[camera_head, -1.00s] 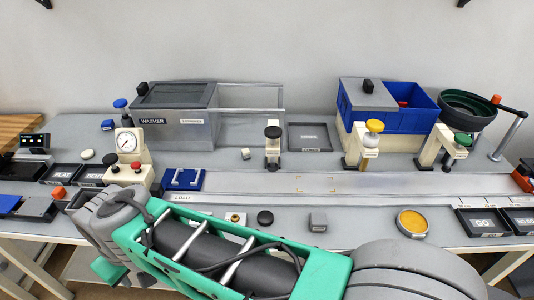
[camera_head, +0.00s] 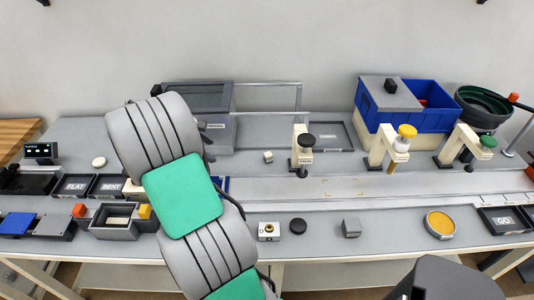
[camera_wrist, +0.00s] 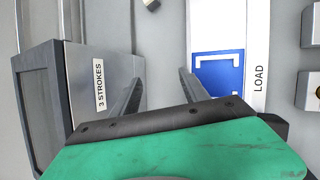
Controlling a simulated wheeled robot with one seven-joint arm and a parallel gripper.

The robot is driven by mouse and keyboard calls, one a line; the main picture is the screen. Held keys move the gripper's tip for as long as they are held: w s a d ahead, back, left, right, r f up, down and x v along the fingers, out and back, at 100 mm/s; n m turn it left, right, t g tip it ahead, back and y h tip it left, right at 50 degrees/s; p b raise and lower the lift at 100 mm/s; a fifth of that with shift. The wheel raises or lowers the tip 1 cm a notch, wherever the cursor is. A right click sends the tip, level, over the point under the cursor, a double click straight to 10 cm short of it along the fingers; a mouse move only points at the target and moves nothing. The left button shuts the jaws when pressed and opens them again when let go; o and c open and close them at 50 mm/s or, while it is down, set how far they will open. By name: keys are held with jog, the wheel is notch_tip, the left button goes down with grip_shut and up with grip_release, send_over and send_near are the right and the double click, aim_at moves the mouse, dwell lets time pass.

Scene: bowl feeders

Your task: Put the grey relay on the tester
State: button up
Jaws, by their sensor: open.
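The grey relay appears to be the small grey block (camera_head: 351,228) on the front strip of the bench, right of a black disc. No tester label is readable; a black unit with a lit display (camera_head: 40,152) and a dark plate in front stands at the far left, and I cannot tell whether it is the tester. My gripper (camera_wrist: 160,90) is open and empty, above the bench between the grey washer box (camera_wrist: 100,75) and the blue fixture (camera_wrist: 217,75) by the LOAD label. In the head view my arm hides the gripper.
Stations with black, yellow (camera_head: 405,133) and green knobs stand behind the rail. Trays FLAT and BENT (camera_head: 107,186) lie left. Bench around the relay is clear.

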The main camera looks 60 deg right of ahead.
aim_at(267, 155)
jog(key=s+d+f+n+g, duration=0.1)
jog(key=s+d+f, duration=0.1)
jog(key=s+d, duration=0.2)
jog(key=s+d+f+n+g, duration=0.1)
jog(key=s+d+f, duration=0.2)
jog(key=d, duration=0.2)
jog(key=s+d+f+n+g+p, duration=0.1)
jog(key=s+d+f+g, duration=0.1)
jog(key=s+d, duration=0.2)
jog(key=shift+s+d+f, duration=0.15)
jog(key=shift+s+d, duration=0.15)
jog(key=shift+d, duration=0.05)
jog(key=p+x, duration=0.1)
jog(key=x, duration=0.4)
jog(key=shift+s, duration=0.2)
grip_shut()
